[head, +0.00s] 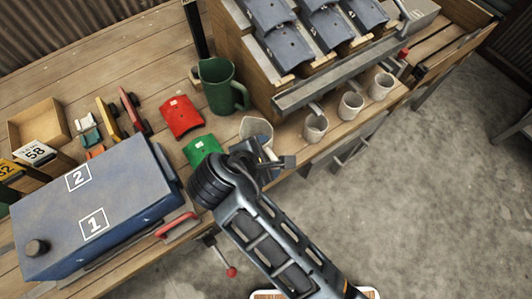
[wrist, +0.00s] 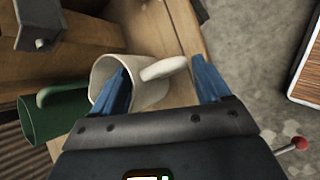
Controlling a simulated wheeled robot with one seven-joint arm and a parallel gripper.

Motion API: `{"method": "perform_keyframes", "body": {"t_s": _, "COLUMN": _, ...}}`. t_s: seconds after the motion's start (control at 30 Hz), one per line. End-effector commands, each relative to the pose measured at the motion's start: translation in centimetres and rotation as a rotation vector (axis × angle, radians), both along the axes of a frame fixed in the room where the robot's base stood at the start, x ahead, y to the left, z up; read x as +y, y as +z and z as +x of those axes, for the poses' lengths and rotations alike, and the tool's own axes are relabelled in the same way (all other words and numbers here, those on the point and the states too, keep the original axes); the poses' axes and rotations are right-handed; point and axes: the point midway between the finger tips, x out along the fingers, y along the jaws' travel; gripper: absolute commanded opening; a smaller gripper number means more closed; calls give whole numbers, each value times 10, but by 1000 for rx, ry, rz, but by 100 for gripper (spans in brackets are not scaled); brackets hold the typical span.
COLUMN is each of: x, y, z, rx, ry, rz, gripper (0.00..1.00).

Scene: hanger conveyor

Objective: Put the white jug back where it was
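The white jug (head: 257,128) is on the wooden bench, to the right of the green jug and near the front edge. My arm partly hides it in the head view. In the wrist view the white jug (wrist: 153,92) has its handle pointing right, between the two blue fingers. My gripper (wrist: 161,68) is open. Its left finger overlaps the jug's mouth and the right finger is beyond the handle. I cannot tell whether either finger touches the jug.
A green jug (head: 217,85) stands behind. Several white cups (head: 315,126) stand under the spouts of a dispenser (head: 345,63) to the right. A red panel (head: 182,117) and a green panel (head: 202,149) lie left. A blue box (head: 130,205) stands at the front left.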

Motion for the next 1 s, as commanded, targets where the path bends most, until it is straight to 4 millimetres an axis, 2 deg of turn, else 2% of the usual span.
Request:
{"method": "perform_keyframes", "body": {"t_s": 0.03, "x": 0, "y": 0, "z": 0, "rx": 0, "ry": 0, "rz": 0, "gripper": 82}}
{"method": "perform_keyframes", "body": {"t_s": 0.2, "x": 0, "y": 0, "z": 0, "rx": 0, "ry": 0, "rz": 0, "gripper": 96}}
{"method": "perform_keyframes", "body": {"t_s": 0.53, "x": 2, "y": 6, "z": -2, "rx": 0, "ry": 1, "rz": -1, "gripper": 96}}
{"method": "perform_keyframes", "body": {"t_s": 0.67, "x": 9, "y": 20, "z": -12, "rx": -2, "ry": 2, "rz": 1, "gripper": 96}}
{"method": "perform_keyframes", "body": {"t_s": 1.0, "x": 34, "y": 73, "z": -47, "rx": -3, "ry": 2, "rz": 3, "gripper": 96}}
